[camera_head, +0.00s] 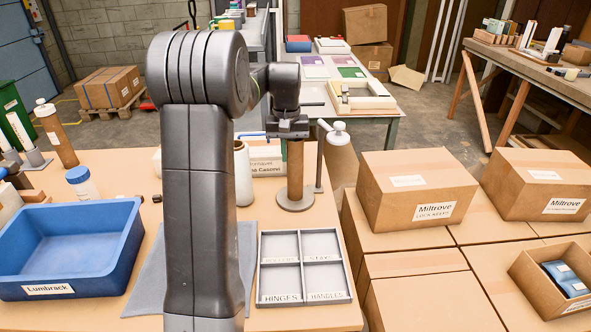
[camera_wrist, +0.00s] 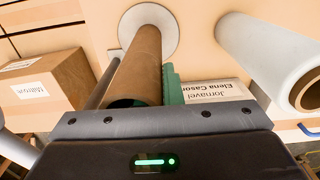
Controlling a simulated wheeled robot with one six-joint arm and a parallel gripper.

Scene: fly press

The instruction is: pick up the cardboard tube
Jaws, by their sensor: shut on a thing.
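The brown cardboard tube (camera_head: 295,165) stands upright at the back of the near table, with its lower end on or just over a round grey base (camera_head: 295,203). My gripper (camera_head: 288,138) is over it from above and shut on its upper end. In the wrist view the tube (camera_wrist: 141,68) runs away from the jaws toward the round base (camera_wrist: 149,16), with its hollow top near the gripper's front edge. The head view does not show clearly whether the tube's bottom touches the base.
A white roll (camera_wrist: 268,55) stands close beside the tube, near a name sign (camera_wrist: 217,92). A sorting tray (camera_head: 304,231) lies in front, a blue bin (camera_head: 70,235) left. Cartons (camera_head: 416,190) stand right.

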